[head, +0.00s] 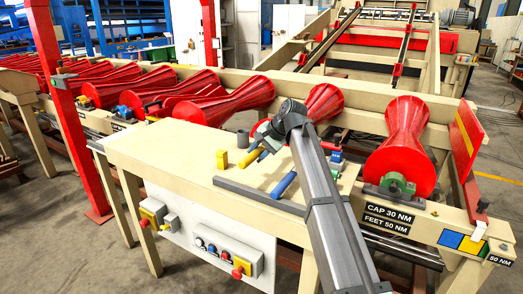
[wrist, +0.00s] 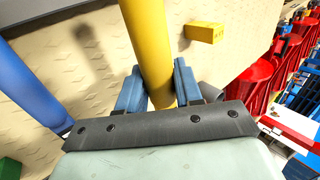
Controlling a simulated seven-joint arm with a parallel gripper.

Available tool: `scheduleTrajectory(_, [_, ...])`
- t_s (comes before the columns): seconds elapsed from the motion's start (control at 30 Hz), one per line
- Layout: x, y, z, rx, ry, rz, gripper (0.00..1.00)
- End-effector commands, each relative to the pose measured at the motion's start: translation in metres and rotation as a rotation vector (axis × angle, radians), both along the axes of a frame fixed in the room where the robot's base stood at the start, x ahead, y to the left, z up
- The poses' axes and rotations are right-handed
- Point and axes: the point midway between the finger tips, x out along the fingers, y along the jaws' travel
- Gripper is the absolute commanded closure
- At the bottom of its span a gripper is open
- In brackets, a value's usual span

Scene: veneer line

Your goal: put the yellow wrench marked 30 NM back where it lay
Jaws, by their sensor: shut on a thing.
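The yellow wrench (wrist: 148,45) runs between the two blue fingers of my gripper (wrist: 158,92) in the wrist view. My gripper is shut on its round yellow shaft. In the head view the yellow wrench (head: 250,158) shows beside my gripper (head: 264,150), over the beige worktable (head: 170,160). Its far end is cut off in the wrist view, and no 30 NM mark can be read on it. I cannot tell whether it touches the tabletop. A blue wrench-like bar (head: 284,184) lies on the table to the right, also at the left of the wrist view (wrist: 28,85).
A yellow block (head: 222,160) and a grey cylinder (head: 242,139) stand on the table near my gripper. A grey bar (head: 258,194) lies along the front edge. Red rollers (head: 220,100) line the back. Labels "CAP 30 NM" and "FEET 50 NM" (head: 388,219) are at right. The table's left part is clear.

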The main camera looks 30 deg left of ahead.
Motion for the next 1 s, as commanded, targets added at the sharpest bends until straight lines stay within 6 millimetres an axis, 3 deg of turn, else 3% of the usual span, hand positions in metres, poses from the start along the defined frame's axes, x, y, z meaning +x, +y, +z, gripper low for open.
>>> scheduleTrajectory(0.47, [0.0, 0.0, -0.007, 0.001, -0.001, -0.002, 1.0])
scheduleTrajectory(1.0, [-0.001, 0.0, -0.045, 0.001, -0.002, -0.001, 1.0])
